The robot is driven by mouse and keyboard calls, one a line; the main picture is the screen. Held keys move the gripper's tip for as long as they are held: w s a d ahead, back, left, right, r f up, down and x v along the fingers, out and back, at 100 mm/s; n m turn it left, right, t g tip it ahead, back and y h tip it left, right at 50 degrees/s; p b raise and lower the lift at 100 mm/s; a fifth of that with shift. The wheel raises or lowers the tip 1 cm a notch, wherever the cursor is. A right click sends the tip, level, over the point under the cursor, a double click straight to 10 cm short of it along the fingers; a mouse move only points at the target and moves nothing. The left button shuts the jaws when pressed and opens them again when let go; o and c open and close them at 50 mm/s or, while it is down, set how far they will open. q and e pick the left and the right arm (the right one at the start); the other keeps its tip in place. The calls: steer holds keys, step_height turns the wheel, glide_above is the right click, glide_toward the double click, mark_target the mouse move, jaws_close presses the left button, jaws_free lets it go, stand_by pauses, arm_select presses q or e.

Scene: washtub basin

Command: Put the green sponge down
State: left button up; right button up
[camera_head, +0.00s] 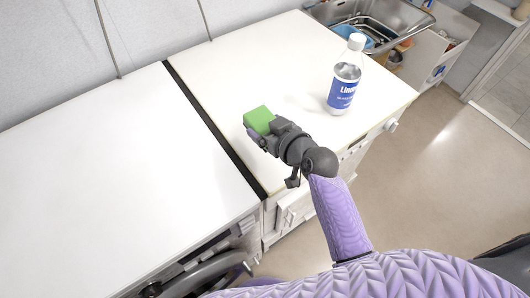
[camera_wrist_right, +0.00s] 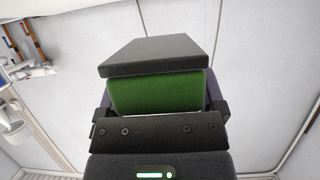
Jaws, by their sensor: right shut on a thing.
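The green sponge (camera_head: 258,119) is a small bright green block in the head view. My right gripper (camera_head: 258,131) is shut on it, over the white top near the dark gap between two appliances. I cannot tell whether the sponge touches the top. In the right wrist view the sponge (camera_wrist_right: 158,92) shows as a dark green block between the fingers, partly covered by a dark flat gripper part. My left gripper is not in view.
A clear bottle with a blue label (camera_head: 343,85) stands upright to the right on the white top (camera_head: 240,65). A metal sink (camera_head: 395,20) is at the back right. Another white top (camera_head: 120,150) lies left of the dark gap (camera_head: 210,122), bare and free.

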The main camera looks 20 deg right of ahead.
mark_target(267, 159)
step_height(267, 159, down, 10)
steer(key=b, duration=0.4)
steer(key=shift+r+b, duration=0.2)
steer(key=shift+b, duration=0.15)
steer(key=shift+f, duration=0.2)
steer(key=o, duration=0.8)
steer(key=shift+o, duration=0.6)
